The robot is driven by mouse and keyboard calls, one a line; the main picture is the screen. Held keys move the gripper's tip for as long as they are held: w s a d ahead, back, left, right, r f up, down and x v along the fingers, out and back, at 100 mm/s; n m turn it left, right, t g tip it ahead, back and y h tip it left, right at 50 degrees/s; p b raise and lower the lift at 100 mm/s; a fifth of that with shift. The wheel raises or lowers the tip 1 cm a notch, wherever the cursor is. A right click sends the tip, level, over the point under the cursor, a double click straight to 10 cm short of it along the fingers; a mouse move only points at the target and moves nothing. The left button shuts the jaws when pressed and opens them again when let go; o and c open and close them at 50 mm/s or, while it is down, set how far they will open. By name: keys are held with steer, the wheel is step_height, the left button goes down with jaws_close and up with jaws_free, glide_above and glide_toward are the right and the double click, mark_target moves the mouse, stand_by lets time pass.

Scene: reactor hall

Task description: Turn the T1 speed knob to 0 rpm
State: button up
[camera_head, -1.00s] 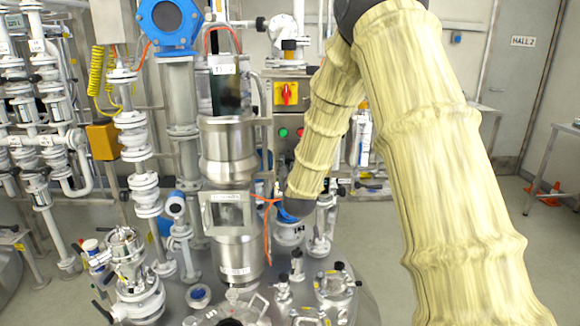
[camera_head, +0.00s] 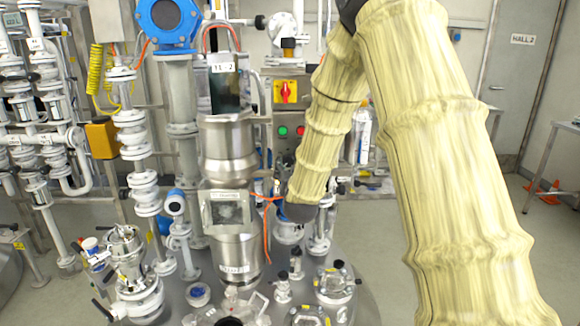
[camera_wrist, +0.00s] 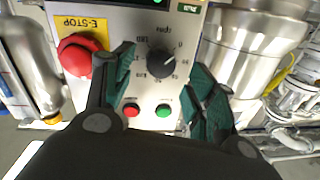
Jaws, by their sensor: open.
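The black round speed knob (camera_wrist: 161,63) sits on a light control panel (camera_wrist: 212,62) in the wrist view, with a printed scale around it. A short light mark shows on its upper right side, roughly toward the "0"; most other scale marks are too blurred to read surely. My gripper (camera_wrist: 160,75) is open, with one green-padded finger left of the knob and one to its right. Neither finger clearly touches it. In the head view my gripper is hidden beyond the end of my arm, and I cannot make out the knob there.
A red emergency stop button (camera_wrist: 78,54) sits close to the left finger. A small red button (camera_wrist: 131,110) and a green button (camera_wrist: 163,111) are below the knob. Steel vessels flank the panel. The head view shows a steel column (camera_head: 228,150) left of my arm.

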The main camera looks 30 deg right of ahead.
steer(key=v, duration=0.9)
